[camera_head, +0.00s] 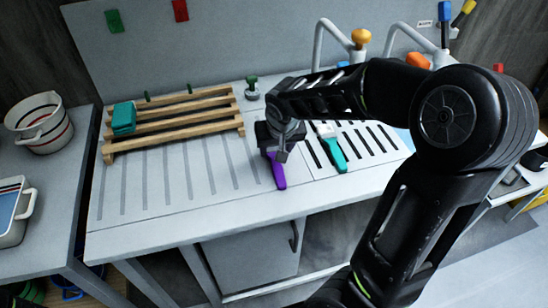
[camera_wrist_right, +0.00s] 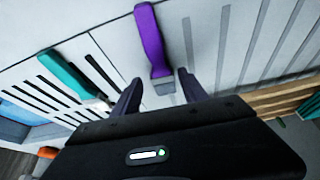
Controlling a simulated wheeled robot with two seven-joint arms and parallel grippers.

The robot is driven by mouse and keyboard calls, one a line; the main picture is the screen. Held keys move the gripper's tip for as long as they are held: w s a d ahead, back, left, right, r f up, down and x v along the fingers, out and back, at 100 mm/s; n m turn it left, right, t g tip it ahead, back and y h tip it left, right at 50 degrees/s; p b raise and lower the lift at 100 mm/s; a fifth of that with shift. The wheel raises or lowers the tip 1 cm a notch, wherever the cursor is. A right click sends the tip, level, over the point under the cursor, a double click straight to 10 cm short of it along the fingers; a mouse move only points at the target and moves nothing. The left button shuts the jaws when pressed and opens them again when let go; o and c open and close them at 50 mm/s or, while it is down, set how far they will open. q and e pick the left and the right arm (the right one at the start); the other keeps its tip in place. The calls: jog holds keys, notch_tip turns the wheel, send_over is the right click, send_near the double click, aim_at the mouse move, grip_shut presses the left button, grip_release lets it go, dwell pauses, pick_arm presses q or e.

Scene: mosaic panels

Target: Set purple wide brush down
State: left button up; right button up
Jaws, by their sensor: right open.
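The purple wide brush (camera_head: 277,172) lies on the slotted grey counter (camera_head: 165,192), its handle toward the counter's front edge. My right gripper (camera_head: 279,150) is just above its far end, which the gripper hides in the head view. In the right wrist view the purple brush (camera_wrist_right: 151,40) shows its handle and a grey ferrule between the fingertips. My right gripper (camera_wrist_right: 160,88) is open there, with a finger on either side of the ferrule and gaps visible. Whether the fingers touch it I cannot tell. My left gripper is not in view.
A teal-handled brush (camera_head: 336,155) lies close to the right on dark slots. A wooden rack (camera_head: 175,124) with a teal block (camera_head: 123,118) stands at the left. Taps (camera_head: 320,45) rise behind. A white bucket (camera_head: 40,122) stands on the left table. The counter left of the purple brush is clear.

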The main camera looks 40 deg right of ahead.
jog(key=shift+p+x, duration=0.65)
jog(key=shift+x, duration=1.95)
jog(key=shift+f, duration=0.1)
grip_shut()
